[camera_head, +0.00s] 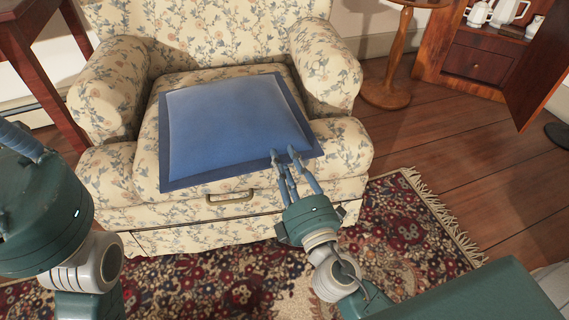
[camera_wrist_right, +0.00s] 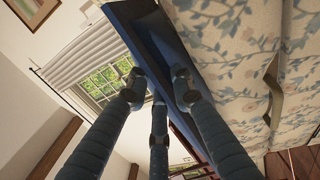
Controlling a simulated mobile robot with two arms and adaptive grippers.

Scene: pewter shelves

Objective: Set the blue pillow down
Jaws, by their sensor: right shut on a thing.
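The blue pillow (camera_head: 235,118) lies flat on the seat of the floral armchair (camera_head: 146,160), its darker flat border showing around a puffed middle. My right gripper (camera_head: 286,157) is shut on the pillow's front right border, near the seat's front edge. In the right wrist view the fingers (camera_wrist_right: 157,86) close around the edge of the pillow (camera_wrist_right: 150,38), beside the floral fabric. My left gripper (camera_head: 22,142) is at the left edge of the head view, away from the pillow. It is partly cut off, and its opening cannot be told.
A drawer handle (camera_head: 231,198) is on the armchair's front. A patterned rug (camera_head: 400,225) lies before it. A round wooden side table (camera_head: 385,85) and an open cabinet (camera_head: 480,62) with white pitchers stand at the right. A dark wooden table (camera_head: 42,65) stands at the left.

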